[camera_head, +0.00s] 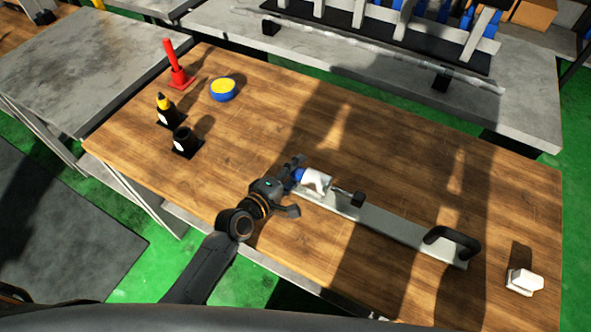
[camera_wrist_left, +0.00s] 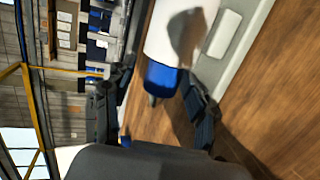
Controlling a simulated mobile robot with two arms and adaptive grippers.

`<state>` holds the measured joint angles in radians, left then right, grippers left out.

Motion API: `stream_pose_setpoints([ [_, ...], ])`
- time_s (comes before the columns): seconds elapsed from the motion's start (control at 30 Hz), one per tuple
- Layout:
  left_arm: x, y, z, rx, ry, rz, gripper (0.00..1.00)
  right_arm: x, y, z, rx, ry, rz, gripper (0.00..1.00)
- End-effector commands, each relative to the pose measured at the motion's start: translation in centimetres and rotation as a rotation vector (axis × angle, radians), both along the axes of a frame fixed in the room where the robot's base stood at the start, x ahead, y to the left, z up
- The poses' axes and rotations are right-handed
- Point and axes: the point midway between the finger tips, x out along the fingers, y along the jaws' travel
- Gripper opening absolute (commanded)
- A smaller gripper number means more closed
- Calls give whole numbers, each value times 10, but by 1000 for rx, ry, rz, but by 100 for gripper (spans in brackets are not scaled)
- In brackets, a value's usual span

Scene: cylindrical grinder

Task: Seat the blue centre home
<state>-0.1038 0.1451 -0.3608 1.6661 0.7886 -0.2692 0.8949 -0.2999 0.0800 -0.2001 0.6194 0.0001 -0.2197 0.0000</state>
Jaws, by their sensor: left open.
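The blue centre (camera_head: 297,175) sits at the left end of the white head (camera_head: 316,181) on the long pale bed (camera_head: 390,226). In the left wrist view the blue centre (camera_wrist_left: 161,77) is a blue collar with a short grey tip, against the white body (camera_wrist_left: 180,35). I cannot tell whether a gap is left between them. My left gripper (camera_head: 294,187) is open at the blue centre. In the wrist view the fingers of this gripper (camera_wrist_left: 155,112) stand on either side of it, with no clear contact. My right gripper is not in view.
A black handle (camera_head: 455,238) arches over the bed's right end; a white block (camera_head: 524,281) lies beyond.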

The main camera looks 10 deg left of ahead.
Motion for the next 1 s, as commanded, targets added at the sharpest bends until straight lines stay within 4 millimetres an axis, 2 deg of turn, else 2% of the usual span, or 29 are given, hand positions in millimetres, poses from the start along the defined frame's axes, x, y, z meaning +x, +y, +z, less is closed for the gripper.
stream_pose_setpoints([
  [0.17, -11, 8, 1, 3, 3, 1, 58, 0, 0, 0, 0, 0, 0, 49],
  [0.6, -83, 50, 25, 1, 0, 0, 58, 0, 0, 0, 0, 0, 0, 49],
  [0.8, -97, 59, 31, -1, -2, 0, 58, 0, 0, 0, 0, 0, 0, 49],
  [1.0, -99, 60, 32, -2, -4, 1, 58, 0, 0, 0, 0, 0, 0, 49],
])
